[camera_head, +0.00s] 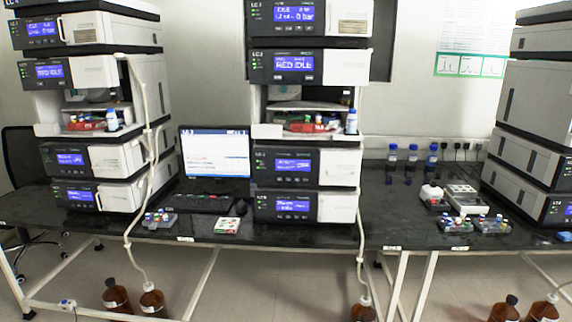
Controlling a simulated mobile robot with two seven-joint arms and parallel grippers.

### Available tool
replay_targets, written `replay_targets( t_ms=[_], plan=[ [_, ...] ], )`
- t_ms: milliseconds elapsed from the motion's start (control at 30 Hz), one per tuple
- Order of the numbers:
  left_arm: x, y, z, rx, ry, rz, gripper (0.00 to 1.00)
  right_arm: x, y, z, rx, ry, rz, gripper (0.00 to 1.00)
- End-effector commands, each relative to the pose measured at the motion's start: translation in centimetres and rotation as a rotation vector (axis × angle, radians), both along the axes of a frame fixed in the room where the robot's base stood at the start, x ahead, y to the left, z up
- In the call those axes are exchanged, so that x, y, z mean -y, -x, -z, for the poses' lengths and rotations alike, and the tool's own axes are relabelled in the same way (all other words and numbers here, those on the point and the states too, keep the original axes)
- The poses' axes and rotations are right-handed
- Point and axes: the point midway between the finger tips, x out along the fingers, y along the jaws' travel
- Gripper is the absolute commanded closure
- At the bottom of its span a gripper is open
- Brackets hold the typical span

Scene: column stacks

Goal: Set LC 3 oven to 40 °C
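Three instrument column stacks stand on a dark bench. The middle stack (340,70) faces me, with blue lit displays; its small labels may read LC 3, but I cannot be sure. Its upper display (296,13) shows an idle line and 0 bar, and the display below (294,65) seems to end in IDLE. Two lower modules have blue displays (293,165) and (292,205); their text is too blurred to read. I cannot tell which module is the oven or its temperature. The left stack (118,75) has similar displays. The right stack (540,110) is partly cut off. Neither gripper is in view.
Vial trays (160,220) and a small white box (227,226) lie near the bench's front edge. Blue-capped bottles (411,158) stand at the back right. Brown bottles (153,303) with white tubing stand on the floor.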

Motion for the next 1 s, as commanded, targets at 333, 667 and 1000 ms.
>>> replay_targets(
  t_ms=[333, 667, 1000],
  plan=[
    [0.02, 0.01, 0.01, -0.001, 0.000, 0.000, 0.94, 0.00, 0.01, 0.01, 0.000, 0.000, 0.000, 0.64],
    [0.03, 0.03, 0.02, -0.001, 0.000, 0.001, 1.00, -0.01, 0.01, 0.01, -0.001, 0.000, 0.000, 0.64],
    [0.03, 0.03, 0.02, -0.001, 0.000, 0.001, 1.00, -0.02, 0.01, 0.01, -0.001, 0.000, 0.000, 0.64]
  ],
)
